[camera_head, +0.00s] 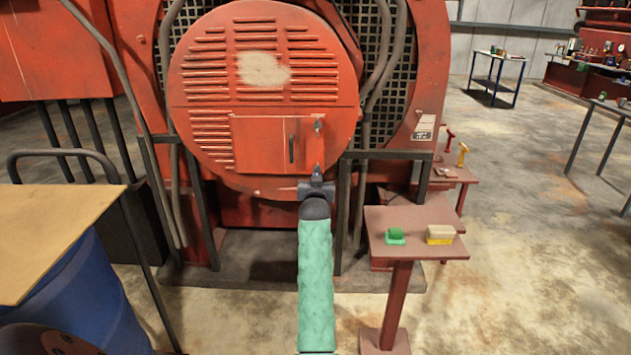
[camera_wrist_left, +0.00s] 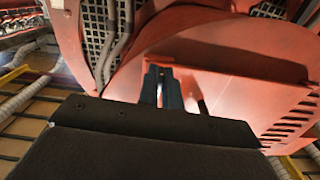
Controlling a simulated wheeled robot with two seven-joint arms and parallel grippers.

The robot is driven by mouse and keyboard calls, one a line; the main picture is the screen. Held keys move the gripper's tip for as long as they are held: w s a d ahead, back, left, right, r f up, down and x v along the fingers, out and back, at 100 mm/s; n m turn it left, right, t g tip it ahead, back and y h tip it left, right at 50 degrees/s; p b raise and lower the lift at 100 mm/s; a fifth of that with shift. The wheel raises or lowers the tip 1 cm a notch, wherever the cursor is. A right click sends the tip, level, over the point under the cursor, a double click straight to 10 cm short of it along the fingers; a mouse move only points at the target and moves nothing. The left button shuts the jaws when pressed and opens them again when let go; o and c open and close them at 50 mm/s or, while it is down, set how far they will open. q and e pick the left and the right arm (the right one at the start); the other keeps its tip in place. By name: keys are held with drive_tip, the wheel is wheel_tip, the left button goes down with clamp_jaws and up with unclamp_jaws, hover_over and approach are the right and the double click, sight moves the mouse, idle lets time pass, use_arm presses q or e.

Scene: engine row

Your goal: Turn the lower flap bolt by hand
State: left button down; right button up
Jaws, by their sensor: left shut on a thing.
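The red flap (camera_head: 262,142) is set low in the round red engine cover and looks closed, with a dark upright handle (camera_head: 291,150). The upper bolt (camera_head: 318,126) is at the flap's right edge. The lower flap bolt (camera_head: 317,171) is below it, near the cover's bottom rim. My left gripper (camera_head: 317,183), on the green-sleeved arm, is at the lower bolt, its fingers shut on it. In the left wrist view the gripper's fingers (camera_wrist_left: 163,88) are close together against the red cover, and they hide the bolt there. My right gripper is in neither view.
A small red stand (camera_head: 377,252) at the right holds a green brush (camera_head: 395,236) and a yellow-and-cream brush (camera_head: 440,234). Grey hoses (camera_head: 381,60) hang beside the cover. A blue barrel (camera_head: 75,300) and a tan board (camera_head: 50,222) are at the left. Open floor lies right.

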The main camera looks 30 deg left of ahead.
use_arm(q)
drive_tip(key=shift+w+r+n, duration=0.1)
drive_tip(key=shift+r+n, duration=0.25)
drive_tip(key=shift+n, duration=0.15)
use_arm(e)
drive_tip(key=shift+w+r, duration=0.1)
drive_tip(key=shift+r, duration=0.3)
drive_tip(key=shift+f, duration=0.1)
use_arm(q)
drive_tip(key=c, duration=1.6)
unclamp_jaws()
drive_tip(key=shift+d+f, duration=0.1)
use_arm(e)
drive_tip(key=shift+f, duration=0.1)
use_arm(q)
drive_tip(key=shift+f, duration=0.25)
